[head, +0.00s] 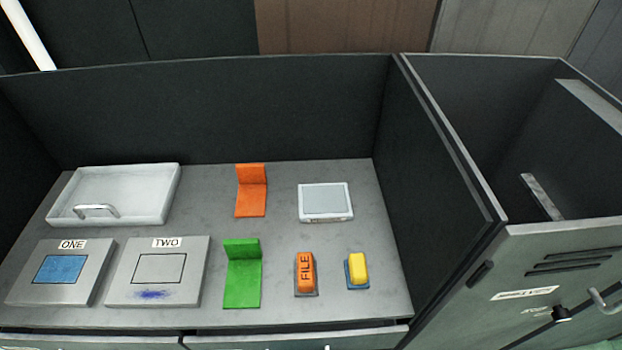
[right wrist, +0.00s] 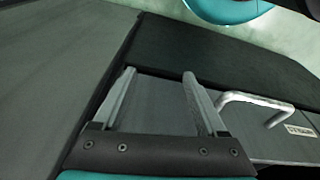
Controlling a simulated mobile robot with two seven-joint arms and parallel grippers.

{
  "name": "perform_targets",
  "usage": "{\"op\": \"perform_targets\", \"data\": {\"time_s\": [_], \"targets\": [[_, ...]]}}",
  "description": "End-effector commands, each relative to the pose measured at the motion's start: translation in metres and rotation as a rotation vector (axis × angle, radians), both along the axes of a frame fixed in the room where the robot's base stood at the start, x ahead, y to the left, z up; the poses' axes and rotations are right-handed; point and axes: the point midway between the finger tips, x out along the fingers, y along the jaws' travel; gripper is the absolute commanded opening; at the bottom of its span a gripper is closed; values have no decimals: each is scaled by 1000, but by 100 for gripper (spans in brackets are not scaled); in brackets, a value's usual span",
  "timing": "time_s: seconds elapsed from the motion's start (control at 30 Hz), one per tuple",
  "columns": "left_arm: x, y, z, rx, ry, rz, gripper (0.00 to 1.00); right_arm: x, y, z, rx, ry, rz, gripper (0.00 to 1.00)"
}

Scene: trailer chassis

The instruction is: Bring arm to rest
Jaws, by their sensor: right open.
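My right gripper (right wrist: 158,105) shows in the right wrist view with its two grey fingers spread apart and nothing between them. It is over a dark grey cabinet front, with a metal bar handle (right wrist: 256,100) just right of the right finger; I cannot tell whether they touch. Neither of my grippers shows in the head view, and the left one is in neither view.
In the head view a walled grey worktop (head: 215,215) holds a white tray (head: 150,180), pads ONE (head: 40,285) and TWO (head: 125,285), orange (head: 250,205) and green (head: 243,290) brackets, a screen (head: 326,202), an orange FILE block (head: 305,272) and a yellow block (head: 358,267). An open-topped cabinet (head: 560,235) stands right.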

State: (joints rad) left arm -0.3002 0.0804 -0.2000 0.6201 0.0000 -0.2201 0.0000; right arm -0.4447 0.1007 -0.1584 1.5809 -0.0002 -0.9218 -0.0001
Motion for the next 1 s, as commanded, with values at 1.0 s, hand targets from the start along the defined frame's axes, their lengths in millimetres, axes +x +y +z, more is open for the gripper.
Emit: {"op": "perform_targets", "data": {"time_s": [1.0], "targets": [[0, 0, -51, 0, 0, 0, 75, -149, -26, -189, -16, 109, 25, 75]]}}
